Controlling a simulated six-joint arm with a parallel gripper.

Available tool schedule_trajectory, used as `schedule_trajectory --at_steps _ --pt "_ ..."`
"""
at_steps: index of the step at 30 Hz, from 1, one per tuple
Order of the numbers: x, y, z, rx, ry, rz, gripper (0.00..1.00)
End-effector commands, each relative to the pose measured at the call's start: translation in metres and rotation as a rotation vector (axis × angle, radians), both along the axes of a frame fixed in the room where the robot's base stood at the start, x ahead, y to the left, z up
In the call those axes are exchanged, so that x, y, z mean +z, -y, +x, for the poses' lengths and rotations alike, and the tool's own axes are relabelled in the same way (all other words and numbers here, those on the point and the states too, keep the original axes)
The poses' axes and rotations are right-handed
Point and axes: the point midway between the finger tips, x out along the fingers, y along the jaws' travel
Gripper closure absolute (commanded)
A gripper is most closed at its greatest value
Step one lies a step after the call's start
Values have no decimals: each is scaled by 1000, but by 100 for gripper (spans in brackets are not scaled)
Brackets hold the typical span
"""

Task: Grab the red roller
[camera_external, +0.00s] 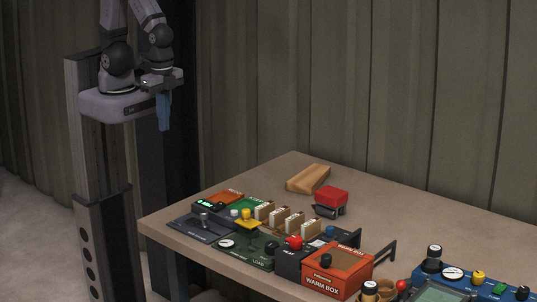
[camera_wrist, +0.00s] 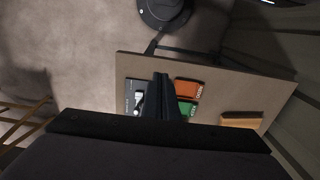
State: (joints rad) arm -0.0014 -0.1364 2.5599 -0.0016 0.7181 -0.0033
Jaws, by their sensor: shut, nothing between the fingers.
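A red item with a dark lower part, which seems to be the red roller (camera_external: 331,197), lies on the table in the external view, right of the middle. It does not show in the wrist view. My gripper (camera_external: 164,126) hangs with its blue fingers pointing down, beyond the table's left end and well above table height, far from the red item. In the wrist view the fingers (camera_wrist: 162,88) are together, with nothing visible between them. They hide a part of the table.
A wooden block (camera_external: 308,179) lies just behind the red item; it also shows in the wrist view (camera_wrist: 241,120). Panels with knobs, an orange warm box (camera_external: 337,272) and a blue console (camera_external: 462,275) crowd the front. The table (camera_external: 420,225) is clear right of the red item.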

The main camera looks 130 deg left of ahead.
Motion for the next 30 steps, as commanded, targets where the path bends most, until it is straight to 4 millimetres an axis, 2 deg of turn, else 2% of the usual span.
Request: schedule_trajectory --at_steps 10,11,19,20,30 --pt "0 0 0 0 0 0 100" --pt "0 0 0 0 0 0 95" --pt "0 0 0 0 0 0 31" --pt "0 0 0 0 0 0 28" --pt "-4 1 1 19 -2 -9 28"
